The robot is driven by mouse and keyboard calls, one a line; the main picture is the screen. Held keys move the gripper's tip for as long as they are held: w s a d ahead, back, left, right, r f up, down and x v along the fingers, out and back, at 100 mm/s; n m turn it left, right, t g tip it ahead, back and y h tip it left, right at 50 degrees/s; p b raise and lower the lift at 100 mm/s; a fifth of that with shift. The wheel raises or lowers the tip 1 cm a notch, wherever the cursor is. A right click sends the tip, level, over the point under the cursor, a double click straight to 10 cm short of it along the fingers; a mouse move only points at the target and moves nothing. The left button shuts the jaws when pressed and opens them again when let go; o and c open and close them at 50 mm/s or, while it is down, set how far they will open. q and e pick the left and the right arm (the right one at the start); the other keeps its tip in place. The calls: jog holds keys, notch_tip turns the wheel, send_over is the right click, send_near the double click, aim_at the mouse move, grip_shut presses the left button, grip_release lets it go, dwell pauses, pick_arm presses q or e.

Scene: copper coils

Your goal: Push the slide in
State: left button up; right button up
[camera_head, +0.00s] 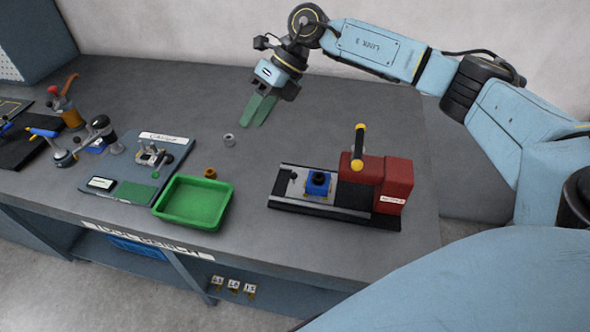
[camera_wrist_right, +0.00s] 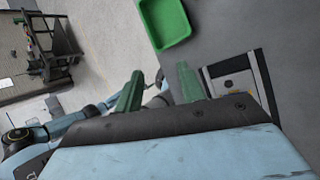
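The slide (camera_head: 296,184) is a light metal plate on the black rail base of a red press (camera_head: 391,180). It carries a blue block (camera_head: 318,183) with a dark round top and sits out to the left of the red housing. My right gripper (camera_head: 258,110) hangs over the back of the table, above and left of the press, apart from the slide. Its green fingers are spread with nothing between them, as the right wrist view (camera_wrist_right: 158,88) also shows. Part of the press base shows at the right of that view. My left gripper is not seen.
A green tray (camera_head: 160,216) stands left of the press, with a copper-coloured ring (camera_head: 210,172) and a grey ring (camera_head: 229,140) behind it. A yellow-knobbed lever (camera_head: 358,150) rises on the press. A fixture board (camera_head: 130,190) lies further left. The back right table is clear.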

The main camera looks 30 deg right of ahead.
aim_at(295, 173)
jog(key=s+d+f+n+g+h, duration=0.2)
jog(key=d+f+h, duration=0.3)
jog(key=d, duration=0.4)
jog(key=shift+h, duration=0.5)
jog(key=x, duration=1.2)
jog(key=shift+a+b, duration=0.2)
jog(key=shift+b, duration=0.1)
grip_shut()
